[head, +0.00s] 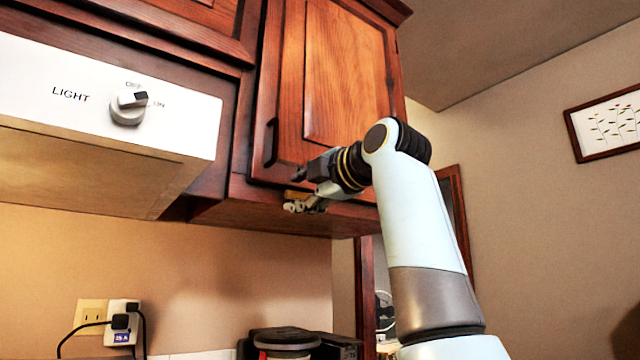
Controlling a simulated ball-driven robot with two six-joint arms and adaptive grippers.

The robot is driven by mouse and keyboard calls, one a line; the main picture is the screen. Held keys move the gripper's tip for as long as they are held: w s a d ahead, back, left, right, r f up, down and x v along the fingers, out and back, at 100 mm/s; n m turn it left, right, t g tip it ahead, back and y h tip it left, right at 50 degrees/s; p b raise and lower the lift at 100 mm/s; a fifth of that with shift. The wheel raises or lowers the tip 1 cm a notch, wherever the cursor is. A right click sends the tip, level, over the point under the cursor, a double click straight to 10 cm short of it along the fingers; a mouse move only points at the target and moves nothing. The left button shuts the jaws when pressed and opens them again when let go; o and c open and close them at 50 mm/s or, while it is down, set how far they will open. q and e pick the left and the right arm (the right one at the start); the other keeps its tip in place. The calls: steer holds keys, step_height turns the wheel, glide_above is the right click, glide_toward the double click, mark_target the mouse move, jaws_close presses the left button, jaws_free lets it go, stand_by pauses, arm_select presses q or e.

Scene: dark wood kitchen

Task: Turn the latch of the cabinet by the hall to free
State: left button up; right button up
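The wooden wall cabinet (347,75) with a reddish panelled door hangs at the upper middle of the head view. Its dark handle (271,142) is on the left side of the door. A small tan piece that looks like the latch (293,194) shows at the door's lower edge. My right gripper (302,190) is at this lower edge, right by the tan piece, with its wrist to the right. Its dark and pale finger parts partly hide the piece. I cannot tell whether they touch it or grip it. My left gripper is not in view.
A white range hood (110,105) with a light knob (129,105) juts out at the left. Below are a wall outlet with plugs (122,322) and a dark appliance (290,342). A framed picture (610,122) hangs at the right. The space right of my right arm is open.

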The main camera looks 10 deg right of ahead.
steer(key=v, duration=1)
steer(key=shift+f, duration=0.1)
